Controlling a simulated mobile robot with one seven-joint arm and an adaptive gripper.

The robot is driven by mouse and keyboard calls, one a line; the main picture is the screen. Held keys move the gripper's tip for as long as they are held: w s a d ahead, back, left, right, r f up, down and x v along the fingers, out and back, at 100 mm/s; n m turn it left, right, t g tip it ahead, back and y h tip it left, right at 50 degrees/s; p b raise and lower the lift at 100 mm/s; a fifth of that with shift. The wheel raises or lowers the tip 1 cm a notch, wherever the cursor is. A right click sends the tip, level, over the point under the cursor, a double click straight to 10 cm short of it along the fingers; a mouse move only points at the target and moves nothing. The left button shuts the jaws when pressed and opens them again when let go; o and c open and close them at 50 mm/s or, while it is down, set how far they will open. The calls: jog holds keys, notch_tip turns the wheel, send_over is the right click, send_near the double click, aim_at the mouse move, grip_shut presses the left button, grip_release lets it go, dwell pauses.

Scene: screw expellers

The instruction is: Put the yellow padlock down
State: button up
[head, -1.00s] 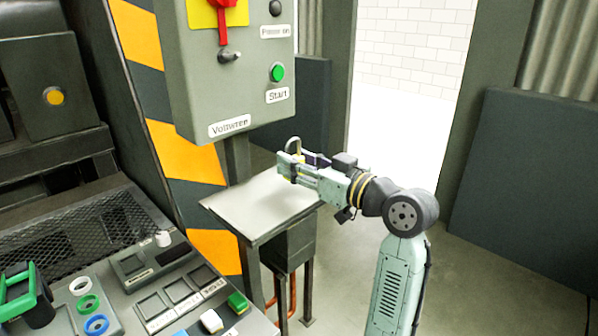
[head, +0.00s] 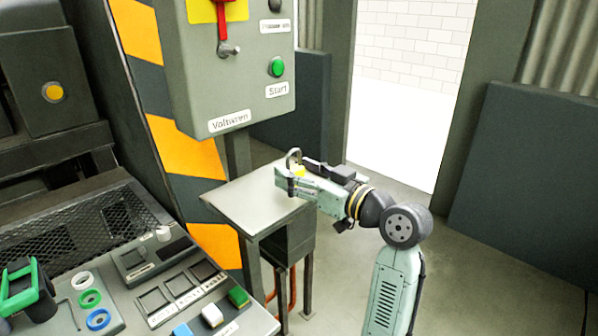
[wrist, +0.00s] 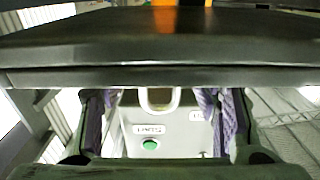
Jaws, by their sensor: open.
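The yellow padlock (head: 299,171) is upright at the right part of the small grey table's top (head: 244,197), its metal shackle pointing up. My gripper (head: 286,182) is low at the table, its fingers around the padlock and hiding most of the yellow body. In the wrist view, which is upside down, the shackle (wrist: 160,100) shows between the two purple-padded fingers, with a gap on each side. The jaws are open. The dark table edge (wrist: 160,45) crosses the wrist view and hides the padlock's lower part. I cannot see its underside.
A grey control box (head: 235,75) with a red switch and a green Start button (head: 276,67) hangs over the table's back. A sloped console (head: 150,270) with buttons is at the left. The table's left part is bare. A doorway opens behind.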

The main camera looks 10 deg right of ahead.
jog(key=shift+r+p, duration=0.25)
jog(key=shift+p, duration=0.05)
jog(key=b+v, duration=0.3)
jog(key=v, duration=0.9)
jog(key=shift+o, duration=0.3)
dwell(1.9)
